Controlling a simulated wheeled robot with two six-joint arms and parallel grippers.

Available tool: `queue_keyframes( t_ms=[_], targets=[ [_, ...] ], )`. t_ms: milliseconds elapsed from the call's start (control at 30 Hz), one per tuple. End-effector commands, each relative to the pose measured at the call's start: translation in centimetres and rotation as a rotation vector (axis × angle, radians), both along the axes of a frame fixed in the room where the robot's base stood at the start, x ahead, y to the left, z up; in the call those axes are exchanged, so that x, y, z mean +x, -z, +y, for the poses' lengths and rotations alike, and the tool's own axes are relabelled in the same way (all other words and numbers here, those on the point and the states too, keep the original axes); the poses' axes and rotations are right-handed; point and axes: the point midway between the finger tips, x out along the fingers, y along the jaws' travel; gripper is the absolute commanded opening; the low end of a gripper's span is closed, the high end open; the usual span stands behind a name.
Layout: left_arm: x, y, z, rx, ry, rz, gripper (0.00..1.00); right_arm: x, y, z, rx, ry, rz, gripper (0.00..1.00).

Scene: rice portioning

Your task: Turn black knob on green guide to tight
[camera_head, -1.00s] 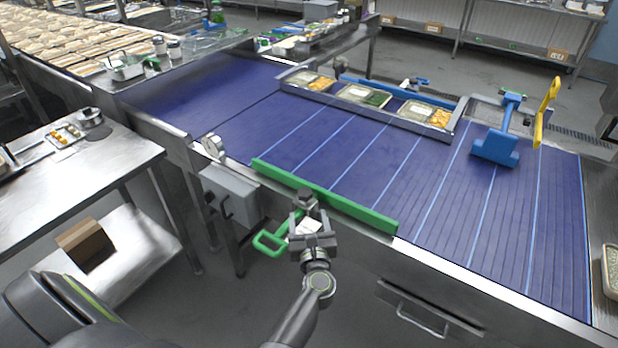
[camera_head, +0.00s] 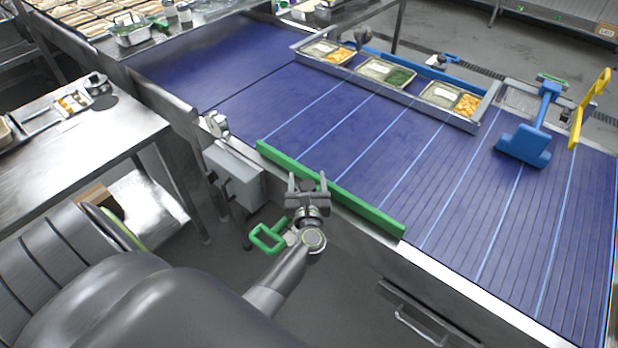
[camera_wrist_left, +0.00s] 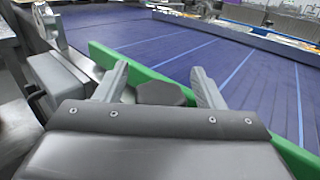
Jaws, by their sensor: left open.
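The green guide (camera_head: 359,206) is a long bar along the near edge of the blue conveyor, with a green loop handle (camera_head: 268,238) below it on the near side. My left gripper (camera_head: 307,180) is at the guide's near side, its two fingers apart. In the left wrist view the dark, faceted black knob (camera_wrist_left: 160,93) lies between the spread fingers (camera_wrist_left: 158,85), with gaps on both sides. The green guide shows behind it (camera_wrist_left: 146,76). In the head view the knob is mostly hidden by the gripper. My right gripper is not in view.
A grey control box (camera_head: 233,177) stands left of the guide on the conveyor's near side. The blue conveyor belt (camera_head: 400,160) is clear near the guide. A rail of food trays (camera_head: 387,73) runs along the far side. A blue scraper (camera_head: 526,146) lies at the right. A steel table (camera_head: 70,160) is at the left.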

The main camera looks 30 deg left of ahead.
Motion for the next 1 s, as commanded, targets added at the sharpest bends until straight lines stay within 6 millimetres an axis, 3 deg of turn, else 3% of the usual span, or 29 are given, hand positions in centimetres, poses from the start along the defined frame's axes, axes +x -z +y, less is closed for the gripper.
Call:
queue_keyframes(
  t_ms=[67,400,733,1000],
  targets=[
    [0.0,0.0,0.0,0.0,0.0,0.0,0.6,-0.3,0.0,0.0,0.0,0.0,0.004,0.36],
    [0.0,0.0,0.0,0.0,0.0,0.0,0.18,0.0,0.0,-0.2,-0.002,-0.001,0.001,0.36],
    [0.0,0.1,0.0,0.003,0.054,0.0,0.18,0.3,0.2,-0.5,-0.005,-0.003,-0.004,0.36],
    [0.2,0.1,-0.2,0.007,0.236,0.0,0.18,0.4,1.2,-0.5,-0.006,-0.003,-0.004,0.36]
  ],
)
